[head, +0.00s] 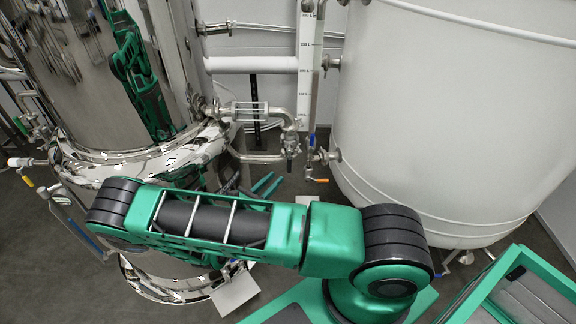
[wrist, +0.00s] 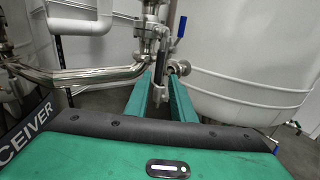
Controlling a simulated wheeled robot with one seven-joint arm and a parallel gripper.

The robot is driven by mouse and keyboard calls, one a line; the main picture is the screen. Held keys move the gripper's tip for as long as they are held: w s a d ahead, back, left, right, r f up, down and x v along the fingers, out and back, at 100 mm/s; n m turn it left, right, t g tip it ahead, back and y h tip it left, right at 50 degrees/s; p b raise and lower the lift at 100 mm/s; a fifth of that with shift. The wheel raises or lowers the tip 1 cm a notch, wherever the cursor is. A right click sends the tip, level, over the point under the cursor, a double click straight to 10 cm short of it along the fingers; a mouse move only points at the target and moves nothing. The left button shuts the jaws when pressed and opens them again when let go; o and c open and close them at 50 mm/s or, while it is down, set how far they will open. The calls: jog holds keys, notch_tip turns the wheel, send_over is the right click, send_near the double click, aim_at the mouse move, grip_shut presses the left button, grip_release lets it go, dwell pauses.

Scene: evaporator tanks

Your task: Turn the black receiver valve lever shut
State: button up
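My gripper (wrist: 160,77) is open, its two green fingers pointing away from the wrist toward the pipework. In the head view the finger tips (head: 269,184) show just beyond my arm, below the steel pipe. A small dark upright part (head: 289,164), likely the black lever, hangs under the valve at the pipe elbow. In the wrist view a dark upright part (wrist: 163,52) stands below the steel valve (wrist: 148,32), beyond and between the finger tips. I cannot tell whether the fingers touch it. Part of the gripper is hidden behind my arm in the head view.
A blue lever (head: 312,140) and an orange lever (head: 318,180) sit close to the right. A large white tank (head: 455,110) fills the right, a polished steel tank (head: 85,90) the left. A steel pipe (wrist: 85,74) crosses left of the fingers. Dark floor shows below.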

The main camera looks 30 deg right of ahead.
aim_at(288, 166)
jog(key=x, duration=1)
jog(key=shift+w+d, duration=0.15)
jog(key=shift+d, duration=0.15)
jog(key=shift+a, duration=0.1)
grip_shut()
